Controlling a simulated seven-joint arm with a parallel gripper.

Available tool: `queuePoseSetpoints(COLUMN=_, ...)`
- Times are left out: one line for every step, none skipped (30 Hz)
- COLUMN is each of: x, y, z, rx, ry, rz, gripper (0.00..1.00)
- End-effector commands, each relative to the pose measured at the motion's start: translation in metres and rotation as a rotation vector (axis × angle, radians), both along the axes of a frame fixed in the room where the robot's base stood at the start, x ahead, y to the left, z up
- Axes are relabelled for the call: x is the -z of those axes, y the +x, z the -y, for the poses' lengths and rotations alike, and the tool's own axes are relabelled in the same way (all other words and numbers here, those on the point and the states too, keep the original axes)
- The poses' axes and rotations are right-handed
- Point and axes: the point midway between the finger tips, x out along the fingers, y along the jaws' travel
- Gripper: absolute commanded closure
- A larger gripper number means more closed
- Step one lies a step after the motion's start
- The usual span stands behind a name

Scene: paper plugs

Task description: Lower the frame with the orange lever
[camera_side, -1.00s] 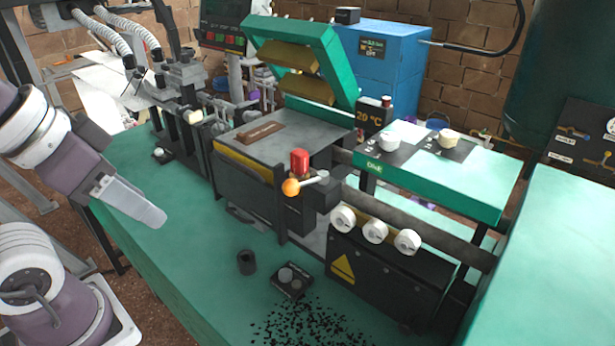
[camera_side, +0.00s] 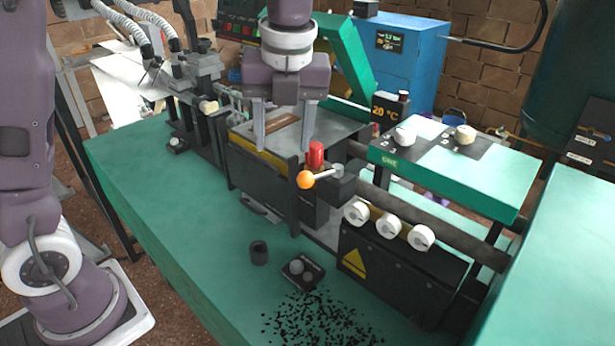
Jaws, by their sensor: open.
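The lever has an orange ball knob (camera_side: 305,179) on a short metal rod, at the front right corner of the dark press box (camera_side: 262,178). The green frame (camera_side: 346,58) stands raised and tilted behind the box; my arm hides its left part. My gripper (camera_side: 282,140) points down over the box's grey top, with its two fingers spread apart and nothing visible between them. The fingertips appear to be above and left of the orange knob, apart from it. A brown piece (camera_side: 282,131) lies on the grey top, partly hidden by the fingers.
A red cylinder (camera_side: 315,155) stands just behind the lever. White knobs (camera_side: 388,227) line the black box at right. A small black cup (camera_side: 259,252), a button box (camera_side: 302,271) and black scraps (camera_side: 318,320) are on the green table (camera_side: 190,250). The table's left front is clear.

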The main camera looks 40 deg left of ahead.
Motion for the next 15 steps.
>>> queuePoseSetpoints(x=0.013, y=0.019, z=0.005, rx=0.170, ry=0.010, rz=-0.070, gripper=0.48)
queuePoseSetpoints(x=0.019, y=0.027, z=0.008, rx=0.268, ry=0.013, rz=-0.106, gripper=0.48)
queuePoseSetpoints(x=0.027, y=0.036, z=0.010, rx=0.376, ry=0.016, rz=-0.145, gripper=0.48)
queuePoseSetpoints(x=0.031, y=0.041, z=0.012, rx=0.443, ry=0.014, rz=-0.170, gripper=0.48)
queuePoseSetpoints(x=0.035, y=0.046, z=0.013, rx=0.496, ry=0.014, rz=-0.187, gripper=0.48)
queuePoseSetpoints(x=0.039, y=0.050, z=0.013, rx=0.548, ry=0.014, rz=-0.206, gripper=0.48)
queuePoseSetpoints(x=0.041, y=0.051, z=0.014, rx=0.574, ry=0.013, rz=-0.216, gripper=0.48)
queuePoseSetpoints(x=0.044, y=0.052, z=0.013, rx=0.592, ry=0.012, rz=-0.223, gripper=0.48)
queuePoseSetpoints(x=0.049, y=0.053, z=0.013, rx=0.603, ry=0.012, rz=-0.227, gripper=0.48)
queuePoseSetpoints(x=0.053, y=0.053, z=0.012, rx=0.606, ry=0.013, rz=-0.228, gripper=0.48)
queuePoseSetpoints(x=0.059, y=0.052, z=0.010, rx=0.605, ry=0.013, rz=-0.229, gripper=0.48)
queuePoseSetpoints(x=0.067, y=0.051, z=0.009, rx=0.604, ry=0.012, rz=-0.230, gripper=0.48)
queuePoseSetpoints(x=0.073, y=0.051, z=0.007, rx=0.605, ry=0.012, rz=-0.228, gripper=0.48)
queuePoseSetpoints(x=0.079, y=0.051, z=0.006, rx=0.605, ry=0.012, rz=-0.228, gripper=0.48)
queuePoseSetpoints(x=0.086, y=0.051, z=0.005, rx=0.605, ry=0.012, rz=-0.227, gripper=0.48)
